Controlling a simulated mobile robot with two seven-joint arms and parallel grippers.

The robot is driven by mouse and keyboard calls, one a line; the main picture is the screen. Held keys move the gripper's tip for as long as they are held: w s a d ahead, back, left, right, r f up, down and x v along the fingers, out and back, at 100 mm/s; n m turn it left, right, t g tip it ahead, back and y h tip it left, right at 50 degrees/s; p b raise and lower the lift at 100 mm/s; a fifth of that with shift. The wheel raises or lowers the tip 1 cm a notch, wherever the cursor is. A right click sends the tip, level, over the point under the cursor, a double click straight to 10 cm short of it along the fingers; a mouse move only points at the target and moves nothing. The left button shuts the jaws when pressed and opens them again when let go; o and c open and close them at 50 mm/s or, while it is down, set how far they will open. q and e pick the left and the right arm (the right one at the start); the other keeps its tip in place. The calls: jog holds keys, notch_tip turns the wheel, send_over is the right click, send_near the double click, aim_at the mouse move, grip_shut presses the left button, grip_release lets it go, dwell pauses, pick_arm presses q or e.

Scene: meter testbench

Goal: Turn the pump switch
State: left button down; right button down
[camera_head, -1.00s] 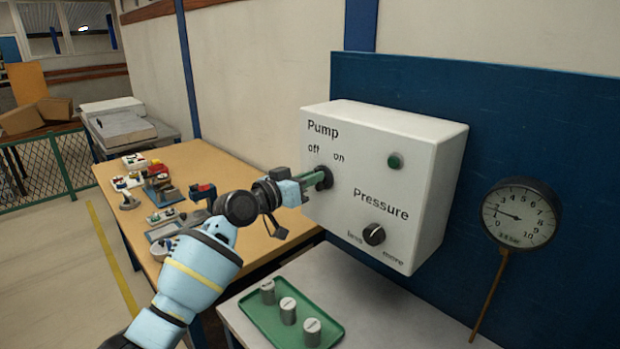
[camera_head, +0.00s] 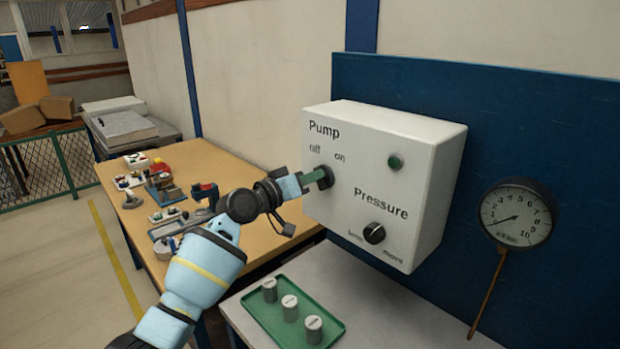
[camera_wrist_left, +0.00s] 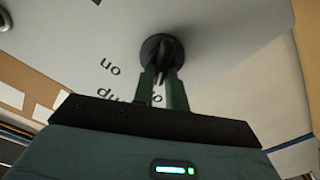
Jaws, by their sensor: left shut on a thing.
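The pump switch (camera_head: 325,176) is a dark round knob below the "Pump" label, with "off" and "on" marks above it, on the white control box (camera_head: 375,165). My left gripper (camera_head: 318,176) is shut on this knob. In the left wrist view, the two green fingers of the left gripper (camera_wrist_left: 164,85) reach up to the dark pump switch (camera_wrist_left: 163,48) and close on its raised grip. The fingers partly hide the printed letters. The exact direction of the switch is hard to tell. My right gripper is not in view.
The pressure knob (camera_head: 374,233) sits lower on the box, and a green button or lamp (camera_head: 395,162) is at upper right. A gauge (camera_head: 517,217) hangs to the right. A green tray (camera_head: 262,326) with three metal cylinders lies below. A wooden table (camera_head: 235,170) holds small parts.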

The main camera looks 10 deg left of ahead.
pick_arm(q)
jog(key=c, duration=1.4)
grip_release()
jog(key=shift+c, duration=0.2)
jog(key=v, duration=0.7)
jog(key=shift+s+a, duration=0.25)
jog(key=shift+s, duration=0.1)
jog(key=shift+f, duration=0.15)
